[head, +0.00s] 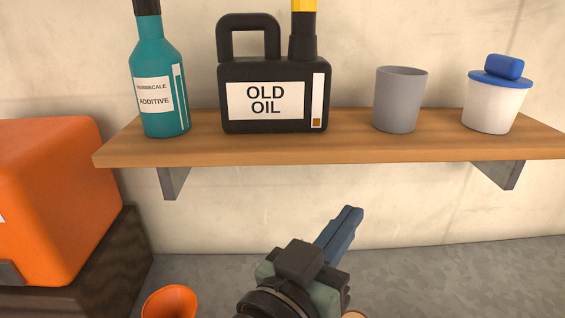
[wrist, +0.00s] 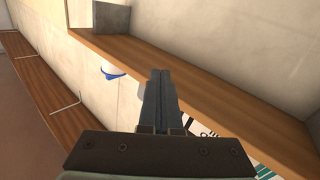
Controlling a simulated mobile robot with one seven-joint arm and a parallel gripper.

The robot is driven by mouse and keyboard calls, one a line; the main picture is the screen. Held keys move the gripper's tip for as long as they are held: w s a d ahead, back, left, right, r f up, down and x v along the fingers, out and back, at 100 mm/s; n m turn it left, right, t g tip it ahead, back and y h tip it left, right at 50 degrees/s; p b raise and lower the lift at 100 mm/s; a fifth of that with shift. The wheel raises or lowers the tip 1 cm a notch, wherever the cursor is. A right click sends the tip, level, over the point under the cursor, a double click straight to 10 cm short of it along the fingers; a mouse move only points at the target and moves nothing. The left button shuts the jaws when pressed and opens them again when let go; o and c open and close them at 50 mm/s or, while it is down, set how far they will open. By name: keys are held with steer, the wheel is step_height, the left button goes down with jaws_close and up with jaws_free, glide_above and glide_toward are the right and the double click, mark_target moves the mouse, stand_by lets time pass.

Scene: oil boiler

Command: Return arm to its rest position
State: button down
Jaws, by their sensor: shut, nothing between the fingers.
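My gripper (head: 349,222) is below the wooden shelf in the head view, in front of the wall, with its blue fingers pointing up and to the right. The two fingers lie together with nothing between them. In the wrist view my gripper (wrist: 159,75) shows its closed fingers at the middle, with the shelf (wrist: 200,85) running diagonally behind them. The fingers appear apart from the shelf and from the things on it. Part of my arm shows at the bottom of the head view.
The shelf (head: 350,150) holds a teal additive bottle (head: 160,70), a black old oil can (head: 245,75), a grey cup (head: 400,100) and a white tub (head: 490,108) with a blue lid. An orange box (head: 45,200) stands left. An orange round item (head: 170,301) is below.

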steer(key=s+a+r+n+t+y+p, duration=0.1)
steer(key=s+a+r+t+y+p, duration=0.1)
steer(key=r, duration=1.2)
steer(key=s+a+r+n+t+y+p, duration=0.2)
steer(key=r+t+p, duration=0.4)
steer(key=r, duration=0.8)
steer(key=s+a+r+n+t+y+p, duration=0.2)
steer(key=r+y+p, duration=0.4)
steer(key=r, duration=0.8)
steer(key=shift+s+a+r+t+p, duration=0.45)
steer(key=shift+a+t+p, duration=0.4)
steer(key=shift+t+p, duration=0.3)
